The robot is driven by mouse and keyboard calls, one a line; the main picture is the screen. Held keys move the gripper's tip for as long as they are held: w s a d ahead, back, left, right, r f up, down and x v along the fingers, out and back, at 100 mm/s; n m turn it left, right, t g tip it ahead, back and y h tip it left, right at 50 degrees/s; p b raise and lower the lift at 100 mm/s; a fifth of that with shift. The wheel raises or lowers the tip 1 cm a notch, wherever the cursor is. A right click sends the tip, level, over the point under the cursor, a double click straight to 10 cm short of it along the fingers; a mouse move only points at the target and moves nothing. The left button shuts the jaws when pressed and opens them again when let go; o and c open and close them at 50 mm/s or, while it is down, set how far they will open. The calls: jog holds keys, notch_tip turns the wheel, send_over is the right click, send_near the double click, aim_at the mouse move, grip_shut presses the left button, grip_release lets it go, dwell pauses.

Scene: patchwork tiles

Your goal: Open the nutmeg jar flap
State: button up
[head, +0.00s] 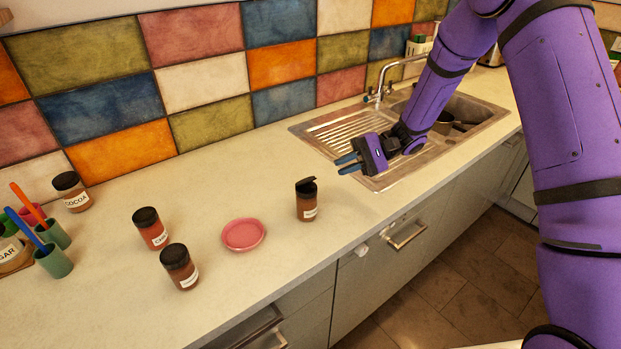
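A brown jar (306,205) with a white label stands upright near the counter's front edge, right of the pink dish. Its dark flap is raised and tilted, so this jar looks open. Its label is too small to read, so I cannot tell if it is the nutmeg jar. Two more dark-lidded jars stand to the left, one behind (152,230) and one in front (179,268), both with lids shut and labels I cannot read surely. My gripper (345,163) is above the counter, up and right of the open jar and apart from it. Its two fingers are apart with nothing between them.
A pink dish (243,235) lies between the jars. A cocoa jar (72,195) stands at the back left, beside green cups (54,262) holding coloured utensils. A steel sink (335,135) with a tap lies behind my gripper. The counter around the open jar is clear.

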aim_at(306, 193)
jog(key=x, duration=1)
jog(key=shift+a, duration=0.25)
grip_shut()
